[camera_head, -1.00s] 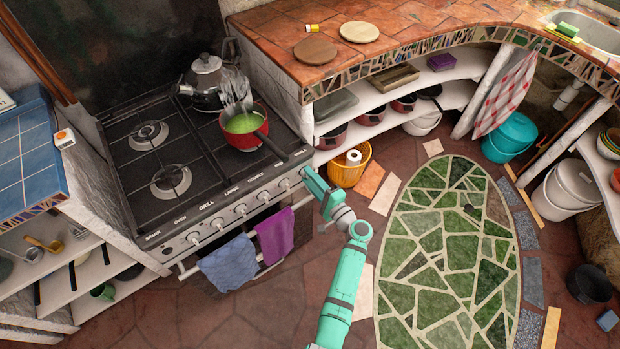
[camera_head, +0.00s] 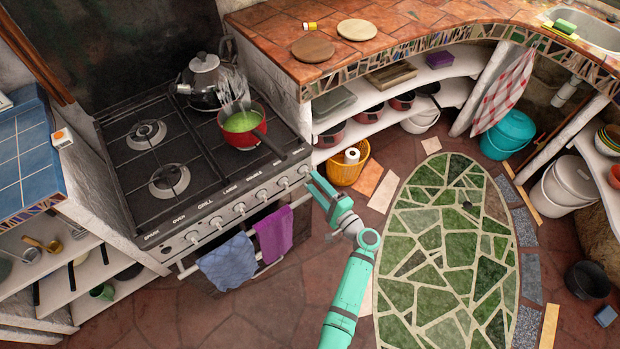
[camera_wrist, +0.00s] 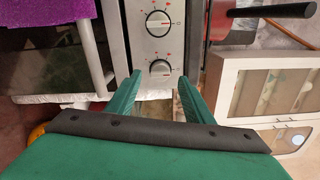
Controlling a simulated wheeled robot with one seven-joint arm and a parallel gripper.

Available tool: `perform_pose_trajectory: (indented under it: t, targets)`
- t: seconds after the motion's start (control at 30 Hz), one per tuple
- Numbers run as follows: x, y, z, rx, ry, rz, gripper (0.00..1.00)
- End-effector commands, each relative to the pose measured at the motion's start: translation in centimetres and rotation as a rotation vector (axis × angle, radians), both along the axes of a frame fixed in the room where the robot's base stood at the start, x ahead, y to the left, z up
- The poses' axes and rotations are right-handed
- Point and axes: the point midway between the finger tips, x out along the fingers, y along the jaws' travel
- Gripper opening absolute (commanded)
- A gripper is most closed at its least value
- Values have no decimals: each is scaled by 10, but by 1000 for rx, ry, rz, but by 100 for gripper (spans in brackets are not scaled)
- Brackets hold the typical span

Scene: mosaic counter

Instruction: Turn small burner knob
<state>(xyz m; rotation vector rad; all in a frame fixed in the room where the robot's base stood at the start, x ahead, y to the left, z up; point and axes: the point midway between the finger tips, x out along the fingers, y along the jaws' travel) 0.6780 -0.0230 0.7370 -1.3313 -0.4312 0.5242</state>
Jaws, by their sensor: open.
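The stove (camera_head: 222,207) has a row of silver knobs along its front panel, with small label words above them that are hard to read. The rightmost knob (camera_head: 304,171) is closest to my gripper (camera_head: 316,184), which points at that end of the panel from the front right. In the wrist view, my gripper (camera_wrist: 159,88) is open. Its two green fingers stand either side of the lower knob (camera_wrist: 160,69), their tips just short of it, with no contact visible. A second knob (camera_wrist: 159,23) lies above, beyond the fingers. Nothing is between the fingers' bases.
A red pot (camera_head: 244,128) of green food sits on the right burner, its dark handle reaching toward the front edge. A kettle (camera_head: 203,84) stands behind it. Purple (camera_head: 274,235) and blue (camera_head: 228,262) towels hang on the oven rail. The floor before the stove is clear.

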Motion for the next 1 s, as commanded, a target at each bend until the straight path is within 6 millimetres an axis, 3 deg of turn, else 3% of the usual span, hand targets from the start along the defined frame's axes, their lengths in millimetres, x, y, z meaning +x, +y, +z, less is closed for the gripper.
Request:
perform_pose_trajectory:
  t: [0.2,0.4,1.0]
  targets:
    - [-33,-25,-1,0,0,-3,47]
    - [-51,-37,0,-1,-1,0,47]
    - [-55,-40,0,0,0,0,47]
